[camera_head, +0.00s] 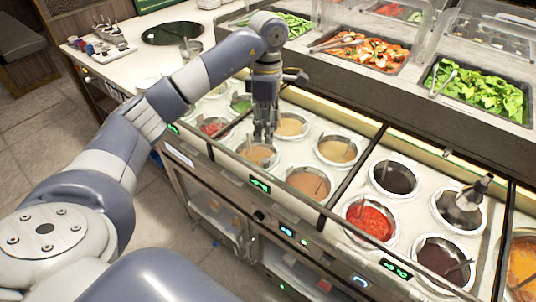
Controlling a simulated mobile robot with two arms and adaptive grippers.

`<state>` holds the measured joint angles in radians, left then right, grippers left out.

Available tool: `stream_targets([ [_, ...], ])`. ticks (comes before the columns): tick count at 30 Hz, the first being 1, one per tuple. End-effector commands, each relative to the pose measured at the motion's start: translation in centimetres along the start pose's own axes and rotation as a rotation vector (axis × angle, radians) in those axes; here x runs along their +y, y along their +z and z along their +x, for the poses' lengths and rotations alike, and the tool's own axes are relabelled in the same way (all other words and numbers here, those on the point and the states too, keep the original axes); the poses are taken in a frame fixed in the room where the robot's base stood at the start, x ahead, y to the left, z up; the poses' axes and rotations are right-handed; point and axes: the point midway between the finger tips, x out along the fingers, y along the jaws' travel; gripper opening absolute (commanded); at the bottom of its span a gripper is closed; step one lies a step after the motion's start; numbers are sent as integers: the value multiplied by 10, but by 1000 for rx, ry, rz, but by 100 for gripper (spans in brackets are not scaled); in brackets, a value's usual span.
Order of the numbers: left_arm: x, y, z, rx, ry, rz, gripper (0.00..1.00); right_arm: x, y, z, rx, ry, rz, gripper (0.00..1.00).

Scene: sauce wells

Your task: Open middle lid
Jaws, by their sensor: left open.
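The middle section of sauce wells (293,149) holds several round wells with tan and orange-brown sauces, framed by dark strips. I cannot tell whether a clear middle lid lies over it; no handle stands out. My left gripper (263,138) points down over the left part of this section, fingers apart and empty, near a well of brown sauce (258,155). I cannot tell whether its fingertips touch anything. My left arm hides part of the left section. My right gripper is not in view.
The right section has wells of red sauce (370,220) and dark sauces, with a dark-handled utensil (474,192). Behind, a raised shelf holds trays of greens (478,90) and orange food (365,50) under clear covers. A white counter (130,65) is at the upper left.

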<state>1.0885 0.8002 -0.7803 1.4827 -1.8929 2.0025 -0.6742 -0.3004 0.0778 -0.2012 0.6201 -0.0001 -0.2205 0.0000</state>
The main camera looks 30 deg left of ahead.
Motion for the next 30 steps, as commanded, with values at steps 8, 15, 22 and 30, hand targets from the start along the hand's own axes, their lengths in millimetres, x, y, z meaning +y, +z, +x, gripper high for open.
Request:
stream_targets([
  [8,-2,0,43,2,-6,1,40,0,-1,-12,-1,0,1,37],
  [15,-2,1,85,0,-5,0,40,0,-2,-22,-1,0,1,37],
  [22,-1,1,104,-2,-2,1,40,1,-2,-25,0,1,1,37],
  [30,-1,1,106,-2,-1,1,40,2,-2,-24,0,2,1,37],
])
